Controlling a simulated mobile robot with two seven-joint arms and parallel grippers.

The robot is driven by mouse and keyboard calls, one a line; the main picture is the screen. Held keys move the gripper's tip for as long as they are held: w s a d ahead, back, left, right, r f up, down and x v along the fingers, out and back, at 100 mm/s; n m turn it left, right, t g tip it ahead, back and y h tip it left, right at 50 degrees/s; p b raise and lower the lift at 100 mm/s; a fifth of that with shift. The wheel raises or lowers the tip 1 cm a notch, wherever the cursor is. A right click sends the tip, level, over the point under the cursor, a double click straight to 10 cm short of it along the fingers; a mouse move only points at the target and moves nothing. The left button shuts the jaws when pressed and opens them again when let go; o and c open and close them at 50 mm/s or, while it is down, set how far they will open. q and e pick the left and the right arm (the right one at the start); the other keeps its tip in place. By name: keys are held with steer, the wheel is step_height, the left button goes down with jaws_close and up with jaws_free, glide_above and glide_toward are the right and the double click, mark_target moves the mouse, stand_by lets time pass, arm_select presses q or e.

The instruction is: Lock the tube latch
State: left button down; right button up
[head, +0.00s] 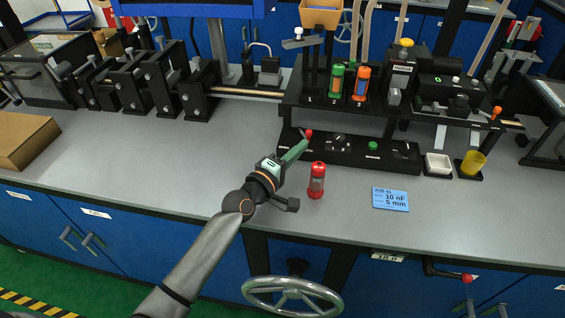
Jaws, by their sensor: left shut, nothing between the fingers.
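My left gripper (303,144) reaches up from the lower left over the bench. Its greenish fingers are shut and hold nothing. Their tips are at a small red knob (308,133) at the left end of the black control strip; I cannot tell whether they touch it. A green tube (336,83) and an orange tube (361,84) stand upright in the black rack (310,101), above the numbers 2 and 3. A red tube (316,181) stands upright on the bench, right of my left gripper. I cannot tell for certain which part is the tube latch. My right gripper is out of view.
A blue job card (390,199) lies on the bench at the right. A white dish (438,164) and a yellow cup (473,162) stand near the strip's right end. Black clamp blocks (160,80) line the back left.

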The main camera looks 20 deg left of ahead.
arm_select(q)
steer(key=v, duration=0.8)
steer(key=shift+s+r, duration=0.15)
steer(key=shift+s, duration=0.3)
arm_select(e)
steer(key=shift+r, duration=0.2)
